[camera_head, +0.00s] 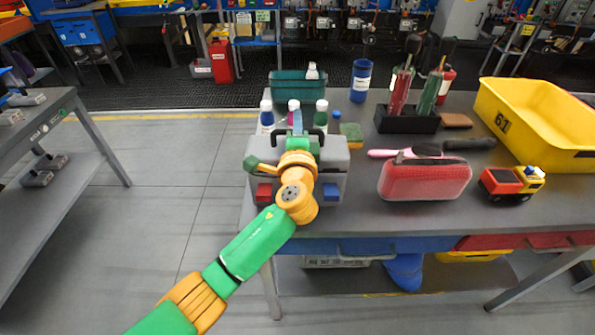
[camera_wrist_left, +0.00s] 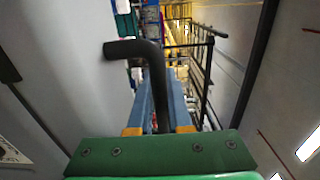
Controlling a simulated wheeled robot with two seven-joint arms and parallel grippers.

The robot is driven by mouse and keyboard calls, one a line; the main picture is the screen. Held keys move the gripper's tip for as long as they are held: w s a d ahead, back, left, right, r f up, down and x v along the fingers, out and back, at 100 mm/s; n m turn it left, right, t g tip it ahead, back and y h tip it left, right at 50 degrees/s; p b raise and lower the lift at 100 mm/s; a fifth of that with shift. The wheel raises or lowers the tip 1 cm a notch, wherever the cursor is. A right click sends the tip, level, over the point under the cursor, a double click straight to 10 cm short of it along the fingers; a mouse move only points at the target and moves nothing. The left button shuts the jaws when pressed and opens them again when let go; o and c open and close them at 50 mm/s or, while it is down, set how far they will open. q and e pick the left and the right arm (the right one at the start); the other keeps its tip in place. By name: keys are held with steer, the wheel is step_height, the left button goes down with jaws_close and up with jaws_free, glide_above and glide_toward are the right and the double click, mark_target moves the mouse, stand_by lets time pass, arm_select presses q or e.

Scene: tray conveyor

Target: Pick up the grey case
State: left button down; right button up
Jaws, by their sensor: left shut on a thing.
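The grey case (camera_head: 335,160) stands upright on the grey table near its left front edge, with a red latch and a blue latch on its front. Its black handle (camera_wrist_left: 134,48) rises at the top. My left gripper (camera_head: 297,122) is above the case, and my wrist hides the middle of the case's front. In the left wrist view the blue fingers (camera_wrist_left: 159,98) are closed on the black handle. My right gripper is in neither view.
Several bottles (camera_head: 321,112) and a teal bin (camera_head: 290,84) stand just behind the case. A red case (camera_head: 425,180), toy truck (camera_head: 512,183), black tool holder (camera_head: 408,121) and yellow crate (camera_head: 533,143) are to the right. Open floor lies to the left.

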arm_select(q)
steer(key=shift+w+r, duration=0.1)
stand_by(0.8)
steer(key=shift+r, duration=0.8)
steer(key=s+r+b, duration=0.1)
steer(key=s+r, duration=1)
steer(key=s, duration=0.3)
steer(key=shift+r+b, duration=0.15)
steer(key=shift+b, duration=0.15)
